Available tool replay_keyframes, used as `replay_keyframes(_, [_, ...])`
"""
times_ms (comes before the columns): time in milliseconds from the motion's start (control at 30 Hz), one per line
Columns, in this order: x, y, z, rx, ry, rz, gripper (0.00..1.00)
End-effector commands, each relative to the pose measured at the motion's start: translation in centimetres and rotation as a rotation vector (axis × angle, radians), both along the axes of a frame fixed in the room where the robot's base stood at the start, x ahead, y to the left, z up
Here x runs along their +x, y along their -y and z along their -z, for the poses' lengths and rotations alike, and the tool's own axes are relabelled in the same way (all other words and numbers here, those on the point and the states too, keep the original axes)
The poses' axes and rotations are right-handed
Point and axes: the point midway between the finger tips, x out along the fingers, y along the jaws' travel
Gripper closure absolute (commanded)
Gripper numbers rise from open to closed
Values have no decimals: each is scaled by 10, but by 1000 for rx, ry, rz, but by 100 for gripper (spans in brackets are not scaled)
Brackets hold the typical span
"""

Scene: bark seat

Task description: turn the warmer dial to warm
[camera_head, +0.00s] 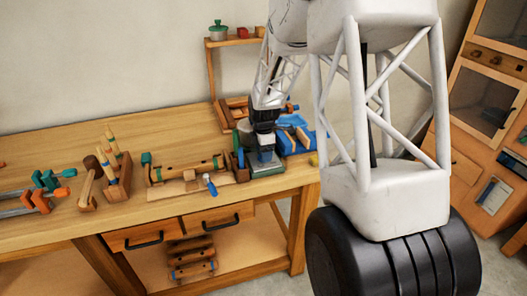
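My gripper (264,148) is at the right end of the wooden workbench, pointing down over a small grey-green device (267,172). The device may be the warmer, but I cannot be sure. A blue part shows at the gripper's lower end; I cannot tell whether it belongs to the gripper or the device. The fingertips are too small and covered to tell if they are open, shut or touching anything. I cannot make out a dial or its setting.
The workbench (60,150) holds clamps (45,190), a wooden mallet (90,180), a wooden frame with a rod (185,170) and a blue-handled tool (210,184). Blue and wooden pieces (295,138) crowd the device's right. A shelf (232,41) stands behind. An orange cabinet (480,125) is at right.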

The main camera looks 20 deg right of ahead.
Motion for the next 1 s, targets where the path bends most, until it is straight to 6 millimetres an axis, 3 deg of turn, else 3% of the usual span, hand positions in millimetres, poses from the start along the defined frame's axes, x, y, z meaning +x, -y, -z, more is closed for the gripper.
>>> replay_keyframes(33, [0, 0, 0, 0, 0, 0, 40])
replay_keyframes(300, [0, 0, 0, 0, 0, 0, 77])
replay_keyframes(667, [0, 0, 0, 0, 0, 46, 77])
replay_keyframes(1000, [0, 0, 0, 0, 0, 242, 77])
